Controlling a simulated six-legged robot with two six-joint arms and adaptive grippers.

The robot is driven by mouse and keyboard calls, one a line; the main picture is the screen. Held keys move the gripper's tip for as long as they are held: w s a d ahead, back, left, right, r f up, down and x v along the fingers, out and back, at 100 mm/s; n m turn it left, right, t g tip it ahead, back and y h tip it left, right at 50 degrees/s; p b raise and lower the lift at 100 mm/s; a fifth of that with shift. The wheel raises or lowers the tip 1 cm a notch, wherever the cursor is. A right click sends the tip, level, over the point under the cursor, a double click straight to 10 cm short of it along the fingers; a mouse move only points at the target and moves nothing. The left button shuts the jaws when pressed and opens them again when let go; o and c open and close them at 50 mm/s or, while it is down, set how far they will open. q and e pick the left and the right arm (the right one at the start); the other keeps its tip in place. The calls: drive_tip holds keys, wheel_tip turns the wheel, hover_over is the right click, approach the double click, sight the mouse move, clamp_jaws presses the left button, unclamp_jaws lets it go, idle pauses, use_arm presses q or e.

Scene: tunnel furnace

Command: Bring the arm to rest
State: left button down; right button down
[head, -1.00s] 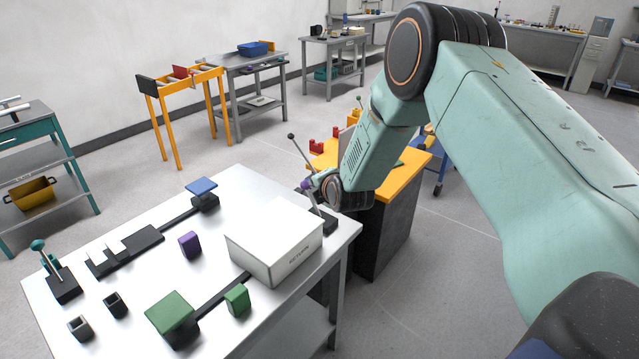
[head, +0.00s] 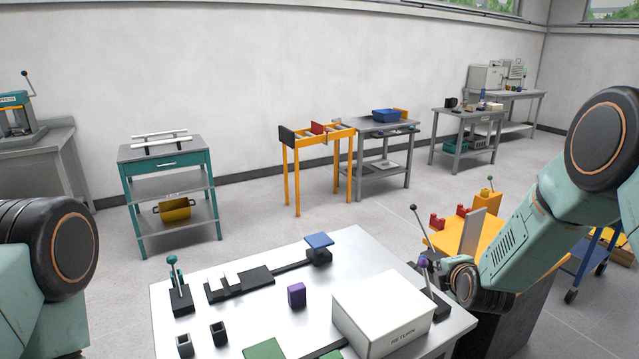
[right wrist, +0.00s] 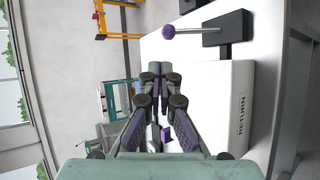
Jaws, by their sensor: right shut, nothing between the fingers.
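My right arm comes in from the right in the head view, its wrist low at the table's right edge, beside a lever with a purple knob (head: 423,262). My right gripper (right wrist: 158,72) is shut and empty in the right wrist view. There, its fingers point toward the side of the lever, whose purple knob (right wrist: 168,32) is apart from the fingertips. In the head view the fingers are mostly hidden by the wrist. Part of my left arm shows at the lower left; its gripper is out of view.
The metal table (head: 225,335) holds a white RETURN box (head: 383,312), a purple block (head: 296,295), a blue plate (head: 319,241), a green-knobbed lever (head: 176,283) and black holders (head: 218,333). A yellow-topped stand (head: 450,240) is close behind my right wrist. Floor beyond the table is open.

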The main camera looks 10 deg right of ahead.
drive_tip(key=s+a+f+m+g+y+b, duration=0.15)
drive_tip(key=s+a+f+m, duration=0.25)
drive_tip(key=s+f+m, duration=0.4)
drive_tip(key=s+a+f+m+g+b, duration=0.1)
drive_tip(key=s+a+f+m+g, duration=0.2)
drive_tip(key=s+f+m, duration=0.55)
drive_tip(key=s+a+f+g+b, duration=0.1)
drive_tip(key=s+f+g+b, duration=0.1)
drive_tip(key=s, duration=0.8)
drive_tip(key=s+a+f+m+g+b, duration=0.1)
drive_tip(key=s+f, duration=0.4)
drive_tip(key=s, duration=0.5)
drive_tip(key=s+a+f+m+g+b, duration=0.1)
drive_tip(key=s+f+g+b, duration=0.3)
drive_tip(key=s, duration=0.6)
drive_tip(key=shift+s+a+y, duration=0.35)
drive_tip(key=shift+a, duration=0.5)
drive_tip(key=shift+m+g, duration=0.25)
